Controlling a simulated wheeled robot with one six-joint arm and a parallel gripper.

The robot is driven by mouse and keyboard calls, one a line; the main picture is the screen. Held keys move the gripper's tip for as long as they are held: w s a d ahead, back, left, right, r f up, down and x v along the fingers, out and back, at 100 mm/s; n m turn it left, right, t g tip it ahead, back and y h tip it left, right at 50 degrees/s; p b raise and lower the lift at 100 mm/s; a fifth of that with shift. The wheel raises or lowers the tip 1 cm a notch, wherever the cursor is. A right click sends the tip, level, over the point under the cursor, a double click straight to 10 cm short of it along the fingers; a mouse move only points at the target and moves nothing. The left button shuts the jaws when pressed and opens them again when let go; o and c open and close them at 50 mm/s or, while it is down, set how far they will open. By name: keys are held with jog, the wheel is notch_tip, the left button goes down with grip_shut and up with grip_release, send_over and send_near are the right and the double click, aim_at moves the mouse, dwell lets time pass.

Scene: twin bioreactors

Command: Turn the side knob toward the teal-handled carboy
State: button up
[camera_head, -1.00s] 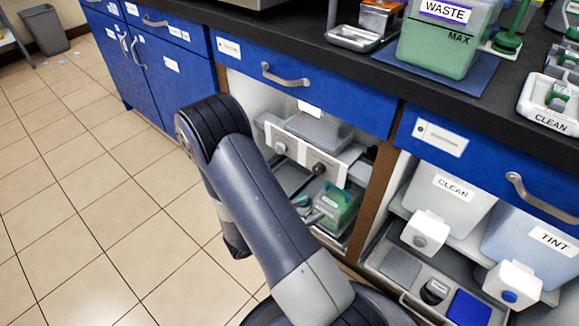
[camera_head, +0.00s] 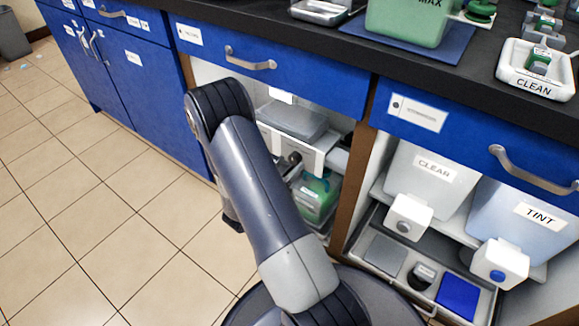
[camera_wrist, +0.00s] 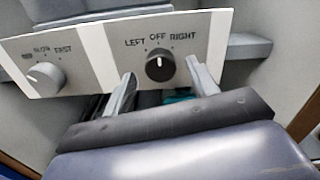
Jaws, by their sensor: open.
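The side knob (camera_wrist: 159,67) is a round black knob on a white panel, under the words LEFT, OFF and RIGHT. Its white mark points up, about at OFF. It also shows in the head view (camera_head: 295,157), just right of my arm. My gripper (camera_wrist: 161,72) is open, with one finger at each side of the knob and nothing held; contact cannot be told. A container with green contents (camera_head: 318,203) stands under the panel, with a bit of teal near its top. A teal patch (camera_wrist: 178,96) shows behind my right finger in the wrist view. A second carboy cannot be made out.
A light grey speed knob (camera_wrist: 46,78) sits left on the same panel (camera_wrist: 97,62). A wooden divider (camera_head: 352,185) separates this bay from one with CLEAR (camera_head: 433,169) and TINT (camera_head: 538,215) containers. A blue drawer (camera_head: 310,80) is above.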

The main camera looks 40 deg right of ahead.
jog(key=shift+w+d, duration=0.2)
jog(key=shift+d, duration=0.45)
jog(key=shift+c, duration=0.4)
jog(key=c, duration=0.9)
